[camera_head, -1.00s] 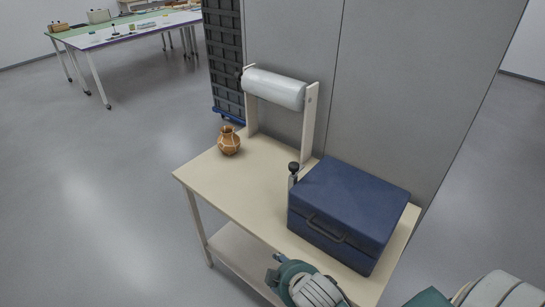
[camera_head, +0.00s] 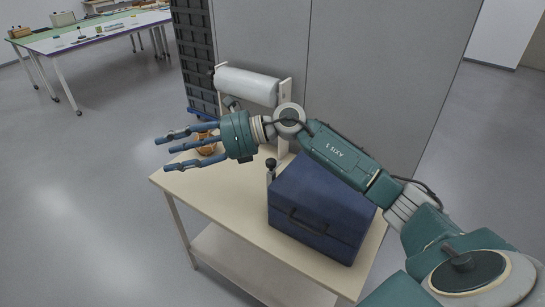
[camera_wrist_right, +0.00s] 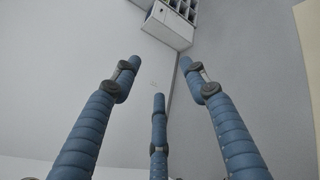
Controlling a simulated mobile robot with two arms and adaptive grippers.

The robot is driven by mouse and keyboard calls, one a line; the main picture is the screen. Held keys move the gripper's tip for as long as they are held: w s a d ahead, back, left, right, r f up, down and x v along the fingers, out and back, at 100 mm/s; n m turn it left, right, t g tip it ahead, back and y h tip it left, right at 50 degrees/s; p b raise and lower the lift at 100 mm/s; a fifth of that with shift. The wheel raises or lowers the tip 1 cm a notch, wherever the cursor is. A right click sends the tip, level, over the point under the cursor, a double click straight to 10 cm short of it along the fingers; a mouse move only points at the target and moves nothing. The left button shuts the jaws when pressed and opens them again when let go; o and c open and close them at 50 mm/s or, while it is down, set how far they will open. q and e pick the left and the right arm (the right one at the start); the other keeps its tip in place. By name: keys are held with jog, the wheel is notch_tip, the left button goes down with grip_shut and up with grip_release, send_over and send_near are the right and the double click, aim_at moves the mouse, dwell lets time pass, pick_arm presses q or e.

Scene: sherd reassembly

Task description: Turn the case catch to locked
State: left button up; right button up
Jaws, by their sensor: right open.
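The blue case (camera_head: 318,215) sits with its lid closed on the right part of the cream table, its dark handle (camera_head: 306,222) on the front side. A black-knobbed upright post (camera_head: 270,172) stands at the case's left side; I cannot tell whether it is the catch. My right gripper (camera_head: 178,148) is open and empty, its blue fingers spread and pointing left, above the table's left part. The three fingers also show spread in the right wrist view (camera_wrist_right: 158,95), with nothing between them. My left gripper is not in view.
A brown pot (camera_head: 207,147) stands on the table (camera_head: 215,190), partly hidden behind my right fingers. A roll of clear wrap (camera_head: 246,85) hangs on a stand at the table's back. Grey panels (camera_head: 370,70) rise behind. Another long table (camera_head: 110,30) stands far left.

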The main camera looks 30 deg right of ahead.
jog(key=d+f+n+g+h, duration=0.25)
jog(key=d+h, duration=0.25)
jog(key=d, duration=0.8)
jog(key=g+h, duration=0.2)
jog(key=h, duration=0.3)
send_near(271, 160)
jog(key=p+x, duration=0.2)
jog(key=x, duration=0.6)
jog(key=shift+a+f, duration=0.1)
jog(key=shift+f, duration=0.2)
jog(key=shift+c, duration=0.5)
jog(key=shift+r, duration=0.15)
jog(key=c, duration=1)
